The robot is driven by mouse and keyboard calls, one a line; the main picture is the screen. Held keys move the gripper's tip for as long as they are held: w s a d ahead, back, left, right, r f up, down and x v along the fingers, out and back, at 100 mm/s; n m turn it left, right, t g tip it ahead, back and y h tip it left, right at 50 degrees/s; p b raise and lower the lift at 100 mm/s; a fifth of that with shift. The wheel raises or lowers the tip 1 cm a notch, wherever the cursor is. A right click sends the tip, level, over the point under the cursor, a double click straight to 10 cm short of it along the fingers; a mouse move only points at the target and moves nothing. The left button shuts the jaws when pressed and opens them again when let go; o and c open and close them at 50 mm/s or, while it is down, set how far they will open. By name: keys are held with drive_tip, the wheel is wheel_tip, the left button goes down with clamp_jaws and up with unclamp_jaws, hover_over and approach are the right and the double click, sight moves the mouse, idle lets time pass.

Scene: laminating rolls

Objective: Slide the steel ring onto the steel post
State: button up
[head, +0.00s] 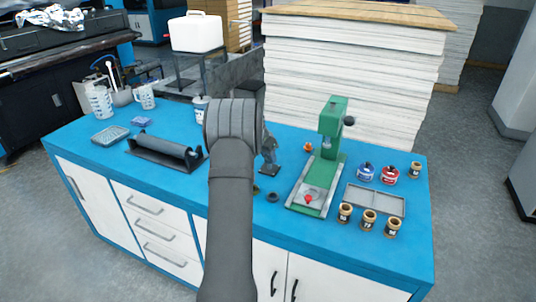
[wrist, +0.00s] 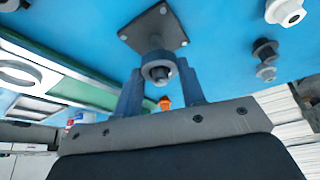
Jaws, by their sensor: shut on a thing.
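The steel post (wrist: 155,43) stands on a dark square base plate (wrist: 132,38) screwed to the blue bench, in the wrist view. My gripper (wrist: 158,76) is shut on the dark steel ring (wrist: 146,71), with one finger on each side of it. The ring is at the post's top end, and a round grey face shows inside its hole. I cannot tell how far the ring is down the post. In the head view my gripper (head: 267,140) is above the dark base (head: 268,170), partly behind my arm, and the ring cannot be made out.
A green press (head: 332,135) stands close to the right. A small dark round piece (head: 272,197) lies in front. A black roller (head: 163,148) is on the left. Several small jars (head: 368,217) and a grey tray (head: 374,200) are at the right.

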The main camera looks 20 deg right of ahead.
drive_tip(key=shift+f, duration=0.2)
drive_tip(key=o, duration=1.6)
drive_tip(key=shift+r, duration=4.5)
drive_tip(key=shift+f, duration=4)
drive_tip(key=shift+r, duration=0.15)
